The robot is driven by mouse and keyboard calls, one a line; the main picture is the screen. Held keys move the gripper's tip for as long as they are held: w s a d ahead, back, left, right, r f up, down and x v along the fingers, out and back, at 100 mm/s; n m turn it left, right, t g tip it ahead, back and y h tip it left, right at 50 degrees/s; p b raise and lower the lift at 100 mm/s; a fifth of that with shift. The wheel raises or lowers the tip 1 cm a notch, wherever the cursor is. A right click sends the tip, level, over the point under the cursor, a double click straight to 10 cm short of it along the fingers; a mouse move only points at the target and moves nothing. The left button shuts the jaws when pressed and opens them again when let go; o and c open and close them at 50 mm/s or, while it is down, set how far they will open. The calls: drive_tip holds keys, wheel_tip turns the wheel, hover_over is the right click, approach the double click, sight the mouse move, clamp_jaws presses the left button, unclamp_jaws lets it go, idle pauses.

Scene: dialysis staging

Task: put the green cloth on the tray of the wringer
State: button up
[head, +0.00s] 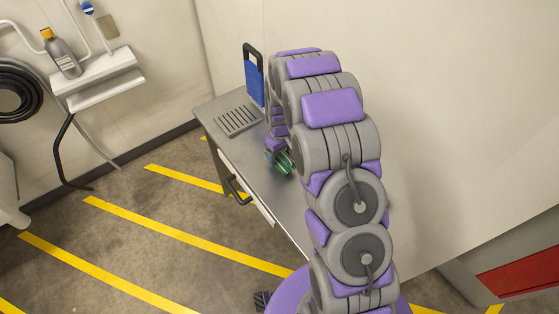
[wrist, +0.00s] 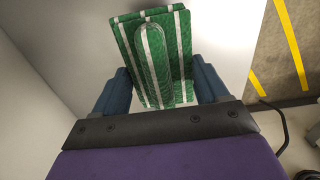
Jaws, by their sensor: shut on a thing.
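The green cloth (wrist: 178,62) with white stripes is folded between the two blue fingers of my gripper (wrist: 160,88) in the wrist view. In the head view a small part of the cloth (head: 286,163) shows beside my arm, over the metal table. A slotted grey tray (head: 237,121) lies at the table's far left end. Behind it stands a blue upright panel with a dark handle (head: 254,78), which looks like part of the wringer. My gripper and cloth are to the right of the tray and nearer. My arm hides part of this area.
The metal table (head: 283,205) has a drawer with a dark handle (head: 237,190) and bare surface at its near part. A wall stands close behind. A wall shelf (head: 100,80) with a bottle (head: 62,55) and hoses is at left. Striped floor is clear.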

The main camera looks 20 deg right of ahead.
sight(281, 160)
drive_tip(key=shift+d+f, duration=0.25)
drive_tip(key=shift+d, duration=0.35)
drive_tip(key=shift+d+f, duration=0.2)
drive_tip(key=shift+d, duration=0.4)
drive_tip(key=shift+d+f+b, duration=0.2)
drive_tip(key=shift+f+b, duration=0.1)
drive_tip(key=shift+f, duration=0.3)
drive_tip(key=shift+d+f+b, duration=0.15)
drive_tip(key=shift+f+b, duration=0.15)
drive_tip(key=shift+f, duration=0.25)
drive_tip(key=shift+w+a+f, duration=0.1)
drive_tip(key=shift+a+f, duration=0.1)
drive_tip(key=shift+a, duration=1.3)
drive_tip(key=o, duration=0.9)
drive_tip(key=shift+d, duration=1.3)
drive_tip(key=shift+o, duration=0.2)
drive_tip(key=shift+a, duration=0.15)
